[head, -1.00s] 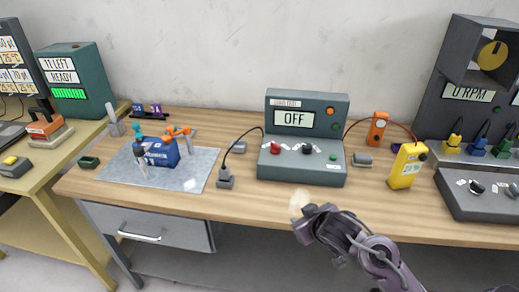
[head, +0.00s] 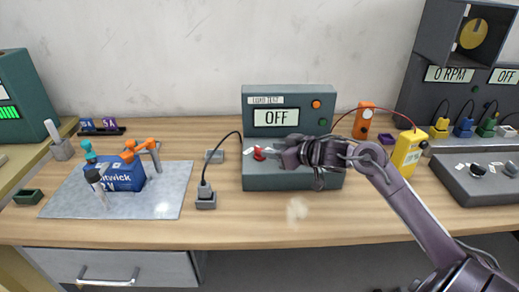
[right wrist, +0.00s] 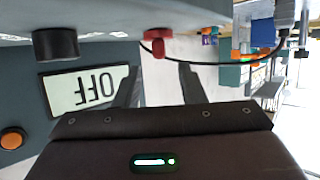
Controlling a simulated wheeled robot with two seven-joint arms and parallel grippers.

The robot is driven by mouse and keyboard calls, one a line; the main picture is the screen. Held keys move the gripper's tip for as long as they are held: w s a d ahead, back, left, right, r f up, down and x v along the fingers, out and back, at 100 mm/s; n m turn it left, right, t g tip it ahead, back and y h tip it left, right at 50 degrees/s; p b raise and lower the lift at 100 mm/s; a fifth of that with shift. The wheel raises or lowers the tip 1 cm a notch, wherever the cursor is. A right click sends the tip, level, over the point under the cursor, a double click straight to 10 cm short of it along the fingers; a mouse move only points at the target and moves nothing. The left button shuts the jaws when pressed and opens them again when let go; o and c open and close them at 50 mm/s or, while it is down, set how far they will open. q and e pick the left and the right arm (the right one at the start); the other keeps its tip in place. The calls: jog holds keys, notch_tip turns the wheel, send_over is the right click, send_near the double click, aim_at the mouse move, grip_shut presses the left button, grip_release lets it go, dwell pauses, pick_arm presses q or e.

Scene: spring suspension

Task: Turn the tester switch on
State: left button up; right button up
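The tester (head: 292,104) is a grey-green box with a sloped front panel, and its display reads OFF (head: 277,117). A red switch-like knob (head: 259,153) stands on the left of the panel. In the right wrist view the red knob (right wrist: 157,42) sits just past my fingertips, with a black knob (right wrist: 55,44) to its left. My right gripper (head: 279,155) is over the panel, right of the red knob. In the right wrist view its two fingers (right wrist: 160,72) are apart with nothing between them. It hides the black knob in the head view. My left gripper is not in view.
A black cable runs from the tester to a grey plug block (head: 205,197). A blue battery (head: 122,174) sits on a metal plate (head: 165,203) at left. A yellow meter (head: 408,152) and an orange device (head: 364,121) stand at right. The front bench is mostly clear.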

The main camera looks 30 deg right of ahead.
aim_at(261, 148)
jog(key=x, duration=0.5)
jog(key=shift+w+f, duration=0.1)
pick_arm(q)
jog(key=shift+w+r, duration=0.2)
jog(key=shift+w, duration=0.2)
pick_arm(e)
jog(key=shift+w+f, duration=0.15)
jog(key=shift+w, duration=0.05)
jog(key=shift+c, duration=0.3)
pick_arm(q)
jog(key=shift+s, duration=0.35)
pick_arm(e)
grip_shut()
